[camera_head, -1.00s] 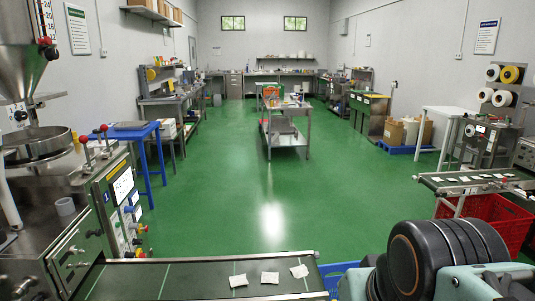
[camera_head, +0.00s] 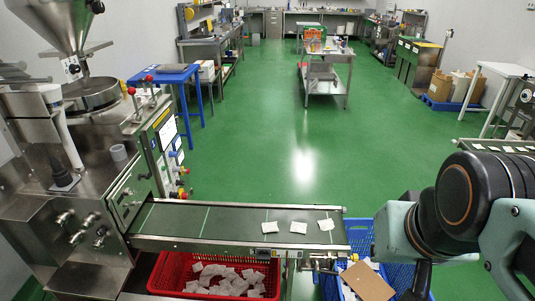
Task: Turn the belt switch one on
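The packing machine (camera_head: 85,185) stands at the left with a steel hopper (camera_head: 50,25) on top. Its control panel (camera_head: 165,140) faces right and carries several small knobs and buttons, red, yellow and blue ones among them. I cannot tell which control is belt switch one or how it is set. A green conveyor belt (camera_head: 235,222) runs right from the machine, with 3 white teabags (camera_head: 298,227) near its right end. My arm's links fill the right edge. A dark part below them may belong to my gripper; its fingers cannot be made out.
A red crate (camera_head: 170,272) with many teabags is under the belt. A blue crate (camera_head: 359,235) with a brown flap (camera_head: 367,280) stands at the belt's right end. A blue table (camera_head: 165,75) and a steel cart (camera_head: 326,75) stand farther back. The green floor between is clear.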

